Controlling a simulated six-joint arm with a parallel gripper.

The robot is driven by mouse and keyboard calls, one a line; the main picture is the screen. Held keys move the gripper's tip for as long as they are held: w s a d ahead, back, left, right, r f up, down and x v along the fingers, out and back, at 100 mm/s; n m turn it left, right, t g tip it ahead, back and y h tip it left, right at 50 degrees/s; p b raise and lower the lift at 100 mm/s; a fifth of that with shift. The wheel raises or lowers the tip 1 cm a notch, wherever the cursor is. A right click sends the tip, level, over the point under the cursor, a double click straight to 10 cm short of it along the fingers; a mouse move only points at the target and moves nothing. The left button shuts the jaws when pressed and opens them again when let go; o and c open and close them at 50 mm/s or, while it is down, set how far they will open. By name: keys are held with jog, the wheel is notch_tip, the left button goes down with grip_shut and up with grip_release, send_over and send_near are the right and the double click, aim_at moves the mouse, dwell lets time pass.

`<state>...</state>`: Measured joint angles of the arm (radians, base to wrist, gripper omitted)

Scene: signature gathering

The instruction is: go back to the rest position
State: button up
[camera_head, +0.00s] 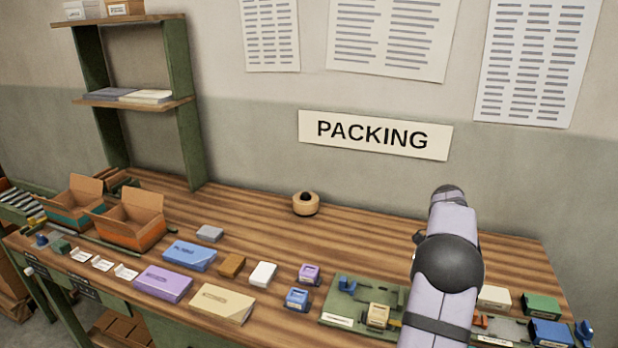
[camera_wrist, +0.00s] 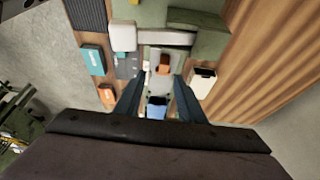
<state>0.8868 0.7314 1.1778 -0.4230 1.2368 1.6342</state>
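My gripper (camera_wrist: 158,82) shows in the wrist view with its two dark fingers apart. It points down over the right part of the workbench. Between the fingers I see a grey tray with an orange piece (camera_wrist: 164,65) and a blue piece (camera_wrist: 157,108); these look to be below the fingers, and I see nothing clamped. In the head view my arm stands at the right, and the gripper itself is not visible there.
A green tray (camera_head: 347,306) with small devices lies left of my arm. A green box (camera_head: 541,305) and a blue box (camera_head: 551,333) lie right of it. A shelf (camera_head: 188,110) stands at the back left.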

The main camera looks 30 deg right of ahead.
jog(key=s+a+m+g+b, duration=0.1)
jog(key=s+a+g+b, duration=0.1)
jog(key=s+a, duration=0.5)
jog(key=w+a+f+n+t, duration=0.1)
jog(key=w+a+n, duration=0.2)
jog(key=a+n, duration=0.3)
jog(key=w+a+n+t+y+p, duration=0.1)
jog(key=w+a+n, duration=0.15)
jog(key=a, duration=0.45)
jog(key=w+a+f+n+t, duration=0.1)
jog(key=w+a+n, duration=0.1)
jog(key=a+n, duration=0.4)
jog(key=s+a+f+n+t+y, duration=0.1)
jog(key=s+a+n, duration=0.1)
jog(key=a+n, duration=0.5)
jog(key=s+a+f+n+t+y+p, duration=0.1)
jog(key=a+n, duration=0.5)
jog(key=a, duration=0.8)
jog(key=shift+s+f+n, duration=0.35)
jog(key=shift+s+f, duration=0.35)
jog(key=shift+f, duration=0.05)
notch_tip(320, 180, down, 11)
jog(key=b, duration=1)
jog(key=shift+r, duration=0.2)
